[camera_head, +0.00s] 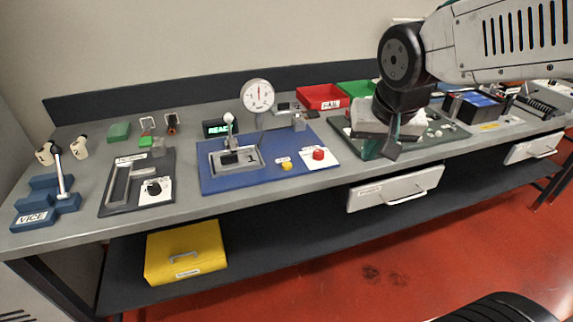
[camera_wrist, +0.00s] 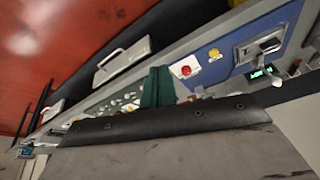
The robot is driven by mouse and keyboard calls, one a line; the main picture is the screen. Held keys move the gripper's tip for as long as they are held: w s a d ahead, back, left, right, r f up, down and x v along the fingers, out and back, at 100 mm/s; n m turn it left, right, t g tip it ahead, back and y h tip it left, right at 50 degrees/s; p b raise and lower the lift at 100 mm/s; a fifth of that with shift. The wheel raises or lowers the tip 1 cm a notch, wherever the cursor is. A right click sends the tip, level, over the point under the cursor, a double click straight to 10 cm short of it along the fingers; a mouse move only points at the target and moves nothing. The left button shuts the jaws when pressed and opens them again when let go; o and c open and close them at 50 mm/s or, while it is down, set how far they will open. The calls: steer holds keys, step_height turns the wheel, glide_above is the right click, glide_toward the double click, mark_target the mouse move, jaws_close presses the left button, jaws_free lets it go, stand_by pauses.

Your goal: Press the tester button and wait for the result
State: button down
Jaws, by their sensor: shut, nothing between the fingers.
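The tester is a blue board (camera_head: 222,183) with a dial gauge (camera_head: 257,96), a clamp fixture and a small display (camera_head: 216,127) with green letters starting "REA". A yellow button (camera_head: 287,166) and a red button (camera_head: 319,154) on a white plate sit near its front right. In the wrist view the red button (camera_wrist: 186,70) and the yellow button (camera_wrist: 214,53) show right of the fingers. My gripper (camera_head: 382,150) is shut and empty. It hangs over the green mat, to the right of the red button and apart from it.
A green mat (camera_head: 437,143) with small pale parts lies right of the tester. Red (camera_head: 318,97) and green (camera_head: 357,89) bins stand behind. A grey fixture plate (camera_head: 110,208) and a blue vice (camera_head: 33,218) are at left. A drawer (camera_head: 393,190) hangs under the bench's front edge.

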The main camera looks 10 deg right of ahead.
steer(key=w+a+f+m+t+y, duration=0.1)
steer(key=w+a, duration=0.4)
steer(key=w, duration=0.5)
steer(key=w+a+f+m+t+y, duration=0.1)
steer(key=w+a+f, duration=0.4)
steer(key=w, duration=0.6)
steer(key=a+m+t, duration=0.1)
steer(key=t, duration=0.1)
steer(key=shift+w+m+t+y, duration=0.15)
steer(key=shift+m+t+y, duration=0.15)
